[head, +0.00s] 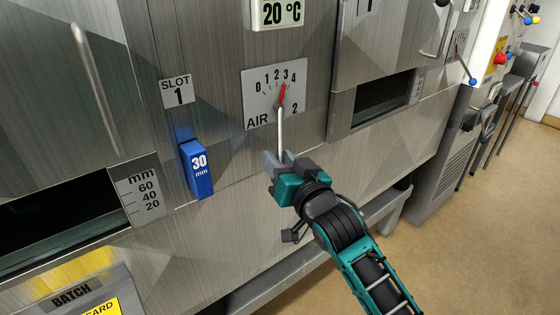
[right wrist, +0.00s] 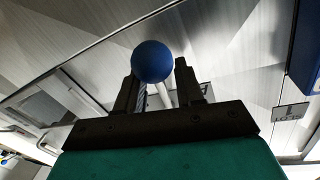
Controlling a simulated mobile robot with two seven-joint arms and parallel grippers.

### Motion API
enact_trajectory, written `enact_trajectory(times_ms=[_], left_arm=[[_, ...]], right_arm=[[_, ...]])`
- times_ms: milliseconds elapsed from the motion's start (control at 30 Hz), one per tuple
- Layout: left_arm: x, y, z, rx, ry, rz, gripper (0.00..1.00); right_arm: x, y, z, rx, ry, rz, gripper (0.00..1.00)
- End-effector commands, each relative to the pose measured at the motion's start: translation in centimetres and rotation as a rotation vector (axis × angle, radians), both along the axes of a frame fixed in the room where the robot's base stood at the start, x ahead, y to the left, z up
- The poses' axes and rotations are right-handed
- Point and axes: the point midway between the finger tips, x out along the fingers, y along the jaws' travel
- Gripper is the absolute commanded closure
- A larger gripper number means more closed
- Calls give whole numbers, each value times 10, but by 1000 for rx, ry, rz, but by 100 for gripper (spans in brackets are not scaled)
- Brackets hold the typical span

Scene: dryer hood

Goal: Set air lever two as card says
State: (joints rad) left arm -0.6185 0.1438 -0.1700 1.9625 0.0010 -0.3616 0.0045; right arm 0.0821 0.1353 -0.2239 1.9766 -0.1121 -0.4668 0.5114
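Air lever two is a pale rod (head: 280,130) hanging from a dial plate (head: 275,95) marked AIR 2, with a scale from 0 to 4. Its red pointer (head: 282,95) stands at about 3. My right gripper (head: 281,163) is at the rod's lower end, hiding the knob in the head view. In the right wrist view the blue knob (right wrist: 152,62) appears between the spread fingers (right wrist: 157,85), overlapping the left one; a gap shows on the right. The batch card (head: 102,307) is cut off at the lower left, its content unseen. My left gripper is out of view.
A blue 30 mm block (head: 197,168) sticks out below the SLOT 1 label (head: 176,92), left of the lever. Dark openings lie at the left and at the right (head: 382,98). Another lever with a blue knob (head: 472,81) is farther right.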

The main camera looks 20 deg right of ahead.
Motion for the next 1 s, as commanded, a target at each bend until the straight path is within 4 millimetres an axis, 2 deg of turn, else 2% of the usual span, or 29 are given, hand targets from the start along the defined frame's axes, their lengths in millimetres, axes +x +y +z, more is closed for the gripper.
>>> enact_trajectory(times_ms=[133,500,1000], left_arm=[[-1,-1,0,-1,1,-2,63],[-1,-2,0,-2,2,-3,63],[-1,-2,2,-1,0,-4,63]], right_arm=[[0,0,0,0,0,0,65],[0,0,0,0,0,0,100],[0,-2,0,-14,-4,-1,100]])
